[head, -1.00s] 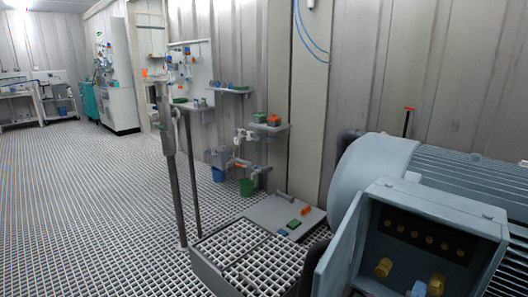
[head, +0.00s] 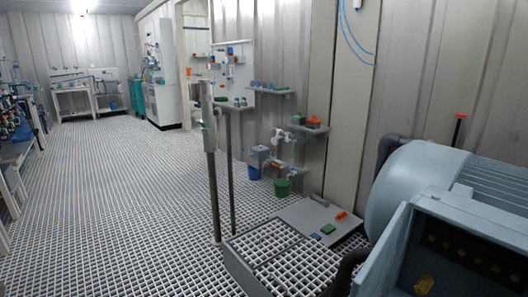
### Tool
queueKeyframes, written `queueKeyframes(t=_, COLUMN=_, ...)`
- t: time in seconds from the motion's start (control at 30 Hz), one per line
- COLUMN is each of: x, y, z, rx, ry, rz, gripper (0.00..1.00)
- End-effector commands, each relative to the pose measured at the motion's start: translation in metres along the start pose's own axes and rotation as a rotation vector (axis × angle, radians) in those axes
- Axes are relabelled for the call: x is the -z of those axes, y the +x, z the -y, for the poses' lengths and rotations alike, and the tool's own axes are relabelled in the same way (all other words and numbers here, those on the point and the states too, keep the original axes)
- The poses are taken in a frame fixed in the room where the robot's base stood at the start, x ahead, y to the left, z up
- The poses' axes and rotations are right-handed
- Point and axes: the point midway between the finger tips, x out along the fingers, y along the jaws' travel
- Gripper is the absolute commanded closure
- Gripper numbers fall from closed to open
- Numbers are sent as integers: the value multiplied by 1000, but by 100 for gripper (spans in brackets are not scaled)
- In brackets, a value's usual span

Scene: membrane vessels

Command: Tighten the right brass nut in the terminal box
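The terminal box (head: 402,248) is a grey open box on the side of a blue-grey motor (head: 420,190), at the lower right of the head view. One brass nut (head: 424,285) shows low inside it, cut close by the bottom edge. A row of small brass terminals (head: 475,262) lies in shadow above it. The right brass nut is out of the frame. My gripper is not in view.
A grated step (head: 280,256) and a grey plate (head: 315,222) with small green and orange pieces lie left of the motor. Two upright posts (head: 212,180) stand beyond the step. The grated floor (head: 110,210) at left is clear.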

Motion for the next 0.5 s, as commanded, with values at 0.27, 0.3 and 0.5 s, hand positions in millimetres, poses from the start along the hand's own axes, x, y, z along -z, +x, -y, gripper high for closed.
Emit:
queueKeyframes(t=0.27, x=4, y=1, z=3, rx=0, ry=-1, rz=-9, gripper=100)
queueKeyframes(t=0.3, x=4, y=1, z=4, rx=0, ry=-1, rz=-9, gripper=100)
queueKeyframes(t=0.5, x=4, y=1, z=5, rx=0, ry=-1, rz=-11, gripper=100)
